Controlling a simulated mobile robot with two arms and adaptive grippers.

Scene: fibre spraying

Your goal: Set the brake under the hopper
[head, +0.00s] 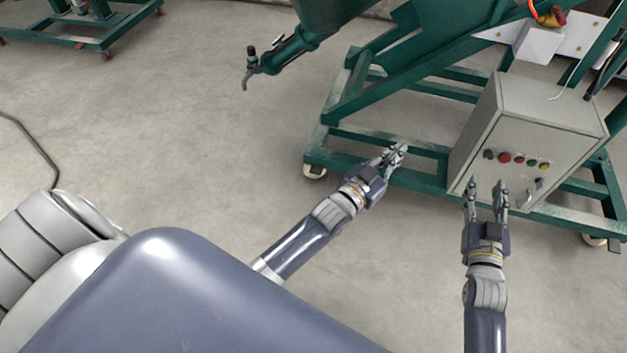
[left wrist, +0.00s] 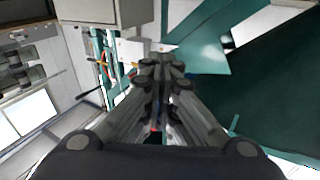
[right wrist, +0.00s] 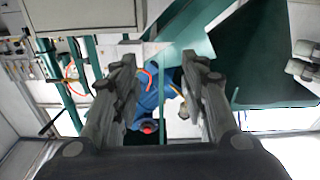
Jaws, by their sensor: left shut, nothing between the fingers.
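The green wheeled frame (head: 355,168) stands at the right of the head view. A white castor (head: 315,171) shows under its left corner. Another castor (head: 593,240) shows under its right end, with a small dark piece (head: 614,247) beside it that may be a brake pedal. A green tapered body (head: 330,12), likely the hopper, is cut off at the top. My left gripper (head: 395,153) is shut and empty at the frame's lower rail; touching is unclear. My right gripper (head: 487,188) is open and empty before the control box, its fingers apart in the right wrist view (right wrist: 165,80).
The grey control box (head: 530,115) with coloured buttons sits on the frame. A green pipe with a valve (head: 255,68) sticks out over the floor. Another green wheeled frame (head: 95,42) stands at upper left. A dark cable (head: 35,145) lies at left. The middle floor is clear.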

